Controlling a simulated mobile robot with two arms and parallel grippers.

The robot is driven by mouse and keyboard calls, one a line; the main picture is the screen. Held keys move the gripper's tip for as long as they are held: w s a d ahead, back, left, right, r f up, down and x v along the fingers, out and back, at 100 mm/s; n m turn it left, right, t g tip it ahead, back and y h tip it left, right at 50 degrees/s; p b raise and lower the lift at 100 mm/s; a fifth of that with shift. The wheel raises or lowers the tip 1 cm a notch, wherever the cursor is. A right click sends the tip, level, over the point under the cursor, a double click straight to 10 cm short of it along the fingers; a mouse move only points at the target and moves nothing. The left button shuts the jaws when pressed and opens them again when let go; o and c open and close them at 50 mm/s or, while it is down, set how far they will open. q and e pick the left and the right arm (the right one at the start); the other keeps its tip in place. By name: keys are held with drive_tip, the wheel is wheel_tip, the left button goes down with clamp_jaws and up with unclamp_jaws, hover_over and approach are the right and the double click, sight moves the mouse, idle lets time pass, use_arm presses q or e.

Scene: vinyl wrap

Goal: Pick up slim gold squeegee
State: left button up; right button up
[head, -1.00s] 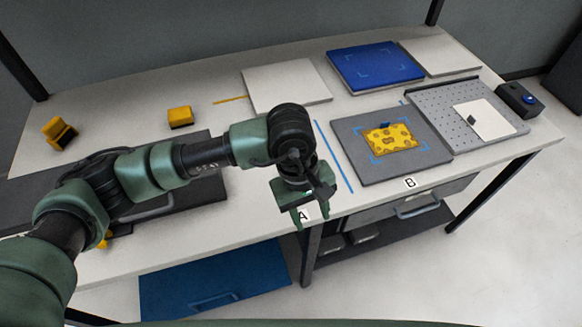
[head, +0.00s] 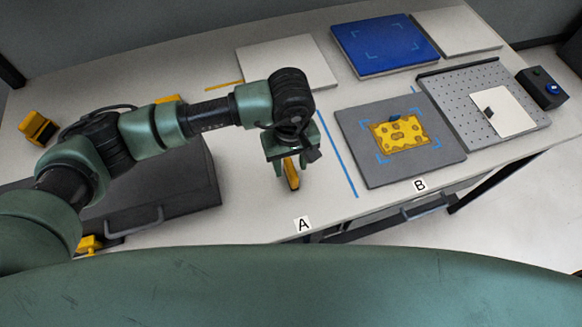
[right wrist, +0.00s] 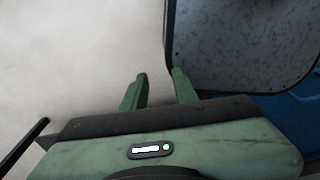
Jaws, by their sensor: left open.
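A slim gold piece (head: 291,173), which looks like the squeegee, shows at my left gripper, above label A; its upper part is hidden by the gripper. My left gripper (head: 288,172) points down over the table with its fingers open, one on each side of the gold piece. I cannot tell whether they touch it. My right gripper (right wrist: 160,90) shows only in the right wrist view, its fingers apart with nothing between them.
A grey board (head: 350,160) with a yellow patterned sheet (head: 385,135) lies right of a blue line. A perforated plate (head: 455,107), blue board (head: 350,35) and white board (head: 262,60) lie beyond. Yellow blocks (head: 36,128) and a dark case (head: 190,190) are left.

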sight(291, 167)
use_arm(q)
drive_tip(key=f, duration=0.1)
drive_tip(key=f+p, duration=0.1)
drive_tip(key=f, duration=0.1)
drive_tip(key=shift+w+f+p, duration=0.25)
drive_tip(key=shift+f+p, duration=0.05)
drive_tip(key=shift+f, duration=0.35)
clamp_jaws()
use_arm(e)
drive_tip(key=shift+w+d+r, duration=0.1)
drive_tip(key=shift+w+r, duration=0.15)
drive_tip(key=shift+r, duration=0.35)
drive_tip(key=shift+w+r, duration=0.2)
drive_tip(key=shift+r, duration=0.35)
use_arm(q)
drive_tip(key=shift+w, duration=0.1)
use_arm(e)
drive_tip(key=shift+s, duration=0.1)
